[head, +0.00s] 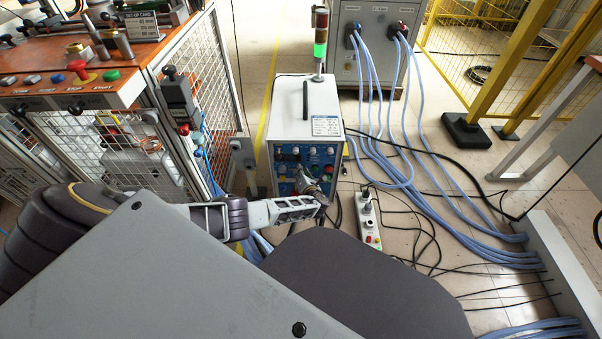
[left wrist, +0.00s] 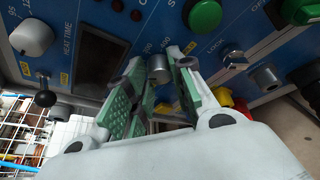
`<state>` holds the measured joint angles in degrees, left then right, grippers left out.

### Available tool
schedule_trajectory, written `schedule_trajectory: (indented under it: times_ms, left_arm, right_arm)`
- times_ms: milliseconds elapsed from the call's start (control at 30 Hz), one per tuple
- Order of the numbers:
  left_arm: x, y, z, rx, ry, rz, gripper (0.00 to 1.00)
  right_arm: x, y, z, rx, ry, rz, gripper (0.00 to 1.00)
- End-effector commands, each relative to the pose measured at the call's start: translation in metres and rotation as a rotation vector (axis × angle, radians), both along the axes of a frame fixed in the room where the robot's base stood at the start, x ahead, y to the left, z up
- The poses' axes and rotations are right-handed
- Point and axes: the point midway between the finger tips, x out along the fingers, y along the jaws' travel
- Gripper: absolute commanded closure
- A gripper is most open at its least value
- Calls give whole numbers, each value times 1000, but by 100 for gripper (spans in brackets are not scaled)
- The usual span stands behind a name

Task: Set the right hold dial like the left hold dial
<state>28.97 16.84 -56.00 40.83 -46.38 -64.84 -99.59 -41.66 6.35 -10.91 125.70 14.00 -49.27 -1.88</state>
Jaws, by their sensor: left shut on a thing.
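The heater's control box (head: 307,118) stands on the floor with its blue front panel towards me. My left gripper (head: 320,192) is at the lower right of that panel. In the left wrist view, the gripper (left wrist: 155,66) is shut on a small grey dial (left wrist: 158,72) with numbers printed around it; 200 and 400 are partly readable. A larger pale knob (left wrist: 32,38) is at the far left, next to the words HEAT TIME. I cannot read which dials are marked hold, and the fingers hide part of the panel. My right gripper is not in view.
Green buttons (left wrist: 205,14) and a small metal switch (left wrist: 234,58) are close to the right finger. Blue cables (head: 415,180) and a power strip (head: 369,222) lie right of the box. An orange workbench (head: 130,84) stands at the left.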

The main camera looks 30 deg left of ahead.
Motion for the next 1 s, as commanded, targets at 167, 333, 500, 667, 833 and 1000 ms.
schedule_trajectory:
  times_ms: [167, 333, 500, 667, 833, 1000]
  left_arm:
    - [0, -1, -2, 115, 70, 1, 100]
    - [1, -2, -4, 230, 141, 0, 100]
    - [1, -2, -5, 354, 216, 0, 100]
    - [2, -3, -6, 471, 287, 0, 100]
    - [1, -3, -7, 574, 350, -1, 100]
    - [2, -3, -7, 640, 391, -1, 100]
  right_arm:
    - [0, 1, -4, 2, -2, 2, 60]
    - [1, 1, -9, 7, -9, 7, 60]
    - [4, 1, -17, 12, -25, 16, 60]
    - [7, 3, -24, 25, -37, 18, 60]
    - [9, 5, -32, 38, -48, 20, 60]
    - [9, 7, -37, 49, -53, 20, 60]
